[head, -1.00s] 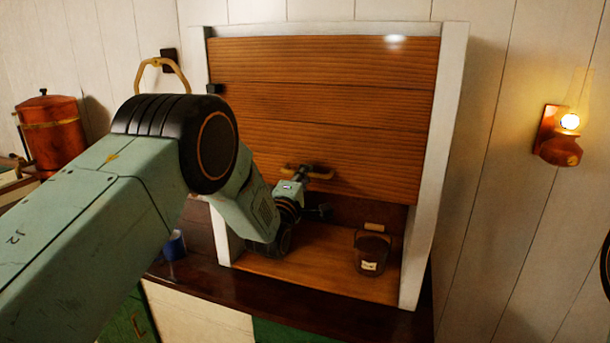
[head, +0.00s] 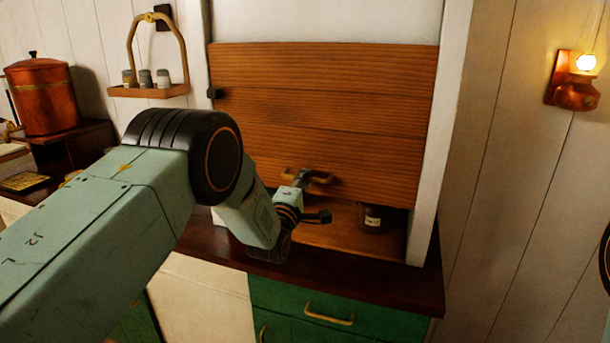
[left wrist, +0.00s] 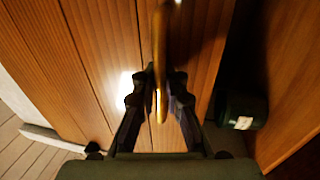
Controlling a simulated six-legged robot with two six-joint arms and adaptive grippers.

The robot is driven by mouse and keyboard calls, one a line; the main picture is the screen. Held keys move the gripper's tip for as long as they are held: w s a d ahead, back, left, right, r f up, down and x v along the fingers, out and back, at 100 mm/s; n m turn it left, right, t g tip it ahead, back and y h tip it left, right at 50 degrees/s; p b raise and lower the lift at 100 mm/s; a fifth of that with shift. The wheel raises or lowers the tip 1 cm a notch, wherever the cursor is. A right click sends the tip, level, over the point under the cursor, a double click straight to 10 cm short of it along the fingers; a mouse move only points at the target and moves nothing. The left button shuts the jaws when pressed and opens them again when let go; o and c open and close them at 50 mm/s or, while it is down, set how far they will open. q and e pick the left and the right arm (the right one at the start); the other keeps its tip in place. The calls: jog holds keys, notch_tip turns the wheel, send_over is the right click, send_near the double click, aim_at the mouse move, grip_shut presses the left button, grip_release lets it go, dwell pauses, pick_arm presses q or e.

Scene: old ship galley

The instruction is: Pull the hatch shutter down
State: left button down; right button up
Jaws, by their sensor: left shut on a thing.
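The wooden hatch shutter (head: 325,105) hangs in its white frame (head: 455,110), with an open gap between its lower edge and the wooden sill (head: 325,236). It also shows in the left wrist view (left wrist: 100,50). A brass handle (head: 320,177) is fixed near its lower edge. My left gripper (head: 304,176) is shut on the handle; in the left wrist view the fingers (left wrist: 159,88) close on the handle bar (left wrist: 166,35) from both sides. My right gripper is not in view.
A dark jar (head: 374,217) with a pale label stands inside the hatch, its upper part hidden by the shutter. A lit lamp (head: 575,88) hangs on the right wall. A rack (head: 150,90) and copper container (head: 42,97) are at left. Green drawers (head: 350,300) lie below the counter.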

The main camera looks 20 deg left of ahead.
pick_arm(q)
notch_tip(320, 180, down, 16)
jog(key=b, duration=1)
jog(key=shift+r+b, duration=0.25)
jog(key=shift+b, duration=0.1)
jog(key=shift+s+f, duration=0.15)
jog(key=shift+f, duration=0.1)
jog(key=c, duration=1.7)
grip_release()
jog(key=shift+o, duration=1.3)
jog(key=shift+r, duration=0.15)
jog(key=s, duration=0.4)
jog(key=s+f, duration=0.1)
jog(key=s, duration=0.2)
jog(key=s+f, duration=0.1)
jog(key=s, duration=0.3)
jog(key=shift+s+a+f, duration=0.2)
jog(key=shift+s+a, duration=0.05)
jog(key=shift+s, duration=0.1)
